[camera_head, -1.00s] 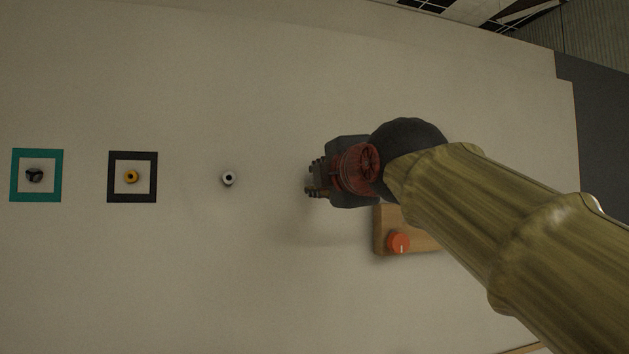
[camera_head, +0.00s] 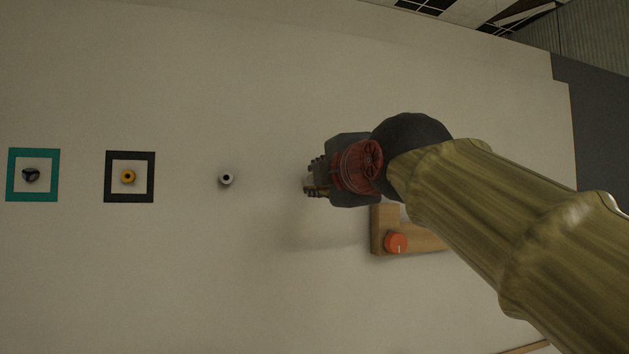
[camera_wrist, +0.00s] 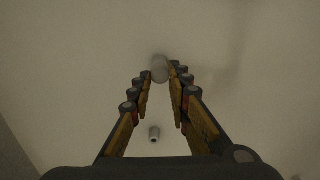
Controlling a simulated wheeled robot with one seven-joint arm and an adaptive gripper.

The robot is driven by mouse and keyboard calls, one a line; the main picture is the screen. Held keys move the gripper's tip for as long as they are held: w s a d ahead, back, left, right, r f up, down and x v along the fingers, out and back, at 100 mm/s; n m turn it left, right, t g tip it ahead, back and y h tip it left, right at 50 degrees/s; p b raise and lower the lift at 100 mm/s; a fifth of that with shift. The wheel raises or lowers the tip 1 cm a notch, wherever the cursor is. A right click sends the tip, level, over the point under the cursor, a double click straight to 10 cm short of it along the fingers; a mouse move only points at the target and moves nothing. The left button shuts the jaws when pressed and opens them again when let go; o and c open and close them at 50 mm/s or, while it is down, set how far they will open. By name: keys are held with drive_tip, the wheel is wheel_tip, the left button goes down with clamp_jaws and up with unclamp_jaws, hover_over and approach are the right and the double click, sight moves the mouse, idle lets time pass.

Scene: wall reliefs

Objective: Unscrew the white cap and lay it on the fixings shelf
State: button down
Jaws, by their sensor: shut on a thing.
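My gripper (camera_wrist: 160,82) is shut on the white cap (camera_wrist: 159,69), which sits between its fingertips in the wrist view. In the head view my gripper (camera_head: 309,180) is side-on at the pale wall, right of a small white stud with a dark centre (camera_head: 226,179). A pale bit of the cap (camera_head: 307,181) shows at the fingertips there. Whether the cap is still on its thread cannot be told. The stud also shows below the cap in the wrist view (camera_wrist: 154,134).
A wooden L-shaped block (camera_head: 383,222) with an orange knob (camera_head: 396,243) is just below my gripper, partly behind my arm. At the left are a black square frame around a yellow fitting (camera_head: 128,177) and a teal frame around a dark knob (camera_head: 31,175). The wall above is clear.

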drive_tip(key=shift+s+d, duration=0.15)
drive_tip(key=shift+s, duration=0.25)
drive_tip(key=shift+s, duration=0.2)
drive_tip(key=shift+s+d+b, duration=0.1)
drive_tip(key=shift+s+b, duration=0.2)
drive_tip(key=shift+b, duration=0.05)
drive_tip(key=shift+s+d, duration=0.1)
drive_tip(key=shift+s, duration=0.25)
drive_tip(key=shift+s+d, duration=0.1)
drive_tip(key=shift+s, duration=0.2)
drive_tip(key=shift+s+b, duration=0.15)
drive_tip(key=shift+b, duration=0.15)
drive_tip(key=shift+b+v, duration=0.3)
drive_tip(key=shift+v, duration=0.7)
drive_tip(key=shift+f, duration=0.1)
